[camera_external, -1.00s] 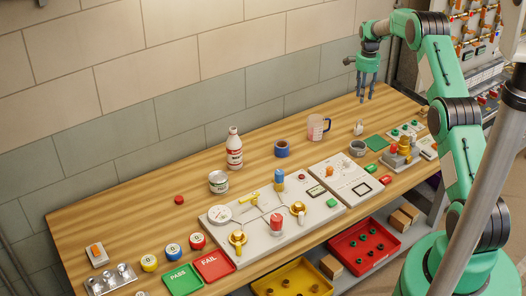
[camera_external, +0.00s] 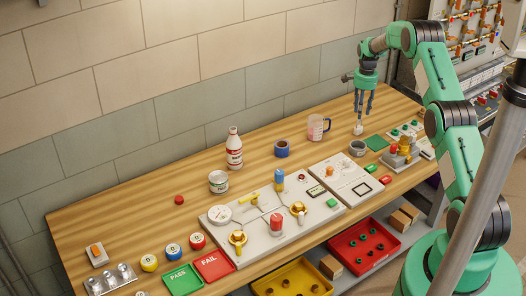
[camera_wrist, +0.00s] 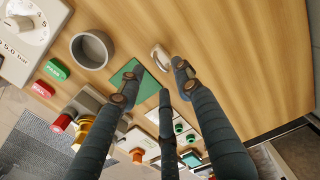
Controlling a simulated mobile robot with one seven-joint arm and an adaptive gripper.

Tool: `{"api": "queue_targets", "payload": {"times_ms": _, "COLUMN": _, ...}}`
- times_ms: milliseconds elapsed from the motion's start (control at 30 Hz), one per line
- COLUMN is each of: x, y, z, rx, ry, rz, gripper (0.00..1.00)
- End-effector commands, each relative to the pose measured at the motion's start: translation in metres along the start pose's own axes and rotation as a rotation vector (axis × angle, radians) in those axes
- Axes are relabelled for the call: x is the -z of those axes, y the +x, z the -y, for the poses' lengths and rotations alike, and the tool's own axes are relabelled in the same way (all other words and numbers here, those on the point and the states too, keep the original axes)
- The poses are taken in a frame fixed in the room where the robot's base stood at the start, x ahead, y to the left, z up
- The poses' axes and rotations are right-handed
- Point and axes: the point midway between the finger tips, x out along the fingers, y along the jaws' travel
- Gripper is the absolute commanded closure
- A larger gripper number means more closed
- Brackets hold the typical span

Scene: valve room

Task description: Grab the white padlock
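The white padlock (camera_external: 359,129) is on the wooden bench, just below my gripper's fingertips in the external view. It also shows in the wrist view (camera_wrist: 160,58), a small pale body with a shackle, lying beyond the fingertips between the left and right fingers. My gripper (camera_external: 362,112) points down over it with its long dark fingers spread apart. In the wrist view my gripper (camera_wrist: 158,85) is open and holds nothing. I cannot tell whether any finger touches the padlock.
A green square mat (camera_external: 376,143) and a grey ring-shaped dish (camera_external: 357,148) are close by. A fixture with a red knob (camera_external: 400,152) is at the right. Bare bench surrounds the padlock at the back.

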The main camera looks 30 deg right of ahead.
Motion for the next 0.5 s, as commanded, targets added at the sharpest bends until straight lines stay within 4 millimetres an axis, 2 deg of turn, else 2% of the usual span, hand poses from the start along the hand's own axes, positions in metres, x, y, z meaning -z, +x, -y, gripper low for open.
{"api": "queue_targets", "payload": {"times_ms": 500, "x": 0.0000, "y": 0.0066, "z": -0.0002, "rx": 0.000, "ry": 0.000, "rz": 0.000, "gripper": 0.66}}
